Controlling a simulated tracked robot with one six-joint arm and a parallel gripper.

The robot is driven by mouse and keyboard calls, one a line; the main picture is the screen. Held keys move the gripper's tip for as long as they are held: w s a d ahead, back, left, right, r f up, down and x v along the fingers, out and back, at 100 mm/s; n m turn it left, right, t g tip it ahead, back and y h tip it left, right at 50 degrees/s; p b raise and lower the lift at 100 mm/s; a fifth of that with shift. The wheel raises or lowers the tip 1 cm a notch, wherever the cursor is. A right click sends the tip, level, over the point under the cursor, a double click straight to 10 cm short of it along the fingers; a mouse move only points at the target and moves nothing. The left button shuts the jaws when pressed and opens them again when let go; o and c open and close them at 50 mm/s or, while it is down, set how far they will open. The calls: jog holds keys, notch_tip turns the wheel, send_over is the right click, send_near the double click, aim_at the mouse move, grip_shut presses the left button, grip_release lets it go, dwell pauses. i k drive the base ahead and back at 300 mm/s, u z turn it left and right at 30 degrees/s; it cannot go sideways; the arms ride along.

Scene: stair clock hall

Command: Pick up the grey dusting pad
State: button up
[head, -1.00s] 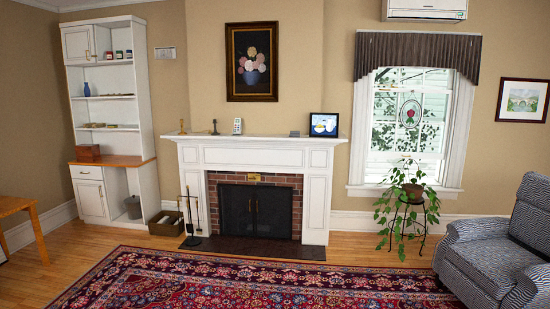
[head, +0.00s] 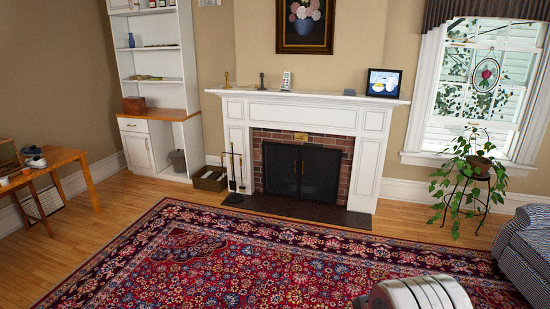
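A small, flat grey item (head: 349,92) lies on the white mantel shelf (head: 300,96), just left of the digital photo frame. It may be the grey dusting pad, but it is too small to tell for sure. No other clear grey pad shows.
A wooden table (head: 66,157) with several small items stands at left. A shelf unit (head: 153,105), fire tools (head: 233,175) and a box (head: 210,179) are left of the fireplace. A plant stand (head: 470,195) and armchair (head: 525,250) are at right. The rug (head: 235,262) is clear.

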aim_at(346, 92)
jog(key=z, duration=0.05)
jog(key=i, duration=3.8)
jog(key=z, duration=0.5)
jog(key=i, duration=2.2)
jog(key=z, duration=0.2)
